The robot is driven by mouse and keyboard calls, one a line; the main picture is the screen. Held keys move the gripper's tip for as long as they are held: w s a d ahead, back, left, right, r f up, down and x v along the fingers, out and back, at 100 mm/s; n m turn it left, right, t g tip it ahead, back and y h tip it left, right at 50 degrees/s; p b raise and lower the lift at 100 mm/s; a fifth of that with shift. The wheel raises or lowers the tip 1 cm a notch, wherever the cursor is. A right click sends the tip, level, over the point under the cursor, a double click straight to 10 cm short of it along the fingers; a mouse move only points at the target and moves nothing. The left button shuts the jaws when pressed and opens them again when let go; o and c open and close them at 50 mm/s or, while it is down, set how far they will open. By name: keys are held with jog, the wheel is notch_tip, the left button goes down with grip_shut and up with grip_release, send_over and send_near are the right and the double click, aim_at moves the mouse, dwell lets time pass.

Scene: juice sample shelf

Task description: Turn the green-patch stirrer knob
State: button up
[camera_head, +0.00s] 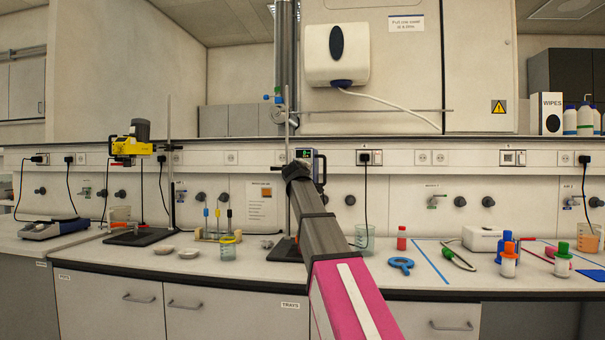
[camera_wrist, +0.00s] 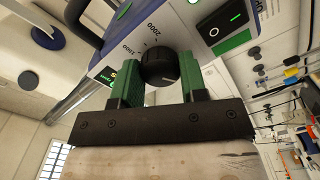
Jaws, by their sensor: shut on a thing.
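The green-patch stirrer (camera_wrist: 190,32) fills the upper middle of the wrist view. It has a white front with blue edges, a green patch (camera_wrist: 232,42), a dark switch and printed numbers by its knob. The black round stirrer knob (camera_wrist: 160,66) sits between the green fingers of my gripper (camera_wrist: 158,78), which is shut on it. In the head view the stirrer (camera_head: 308,155) stands on its rod, partly behind my gripper (camera_head: 296,170). The knob is hidden there.
A yellow stirrer (camera_head: 131,146) hangs on a stand at left. Several capped bottles stand farther right. The bench front (camera_head: 170,275) is mostly clear at left.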

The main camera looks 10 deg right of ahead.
jog(key=o, duration=0.9)
jog(key=v, duration=1)
jog(key=shift+s+a, duration=0.1)
jog(key=shift+s, duration=0.3)
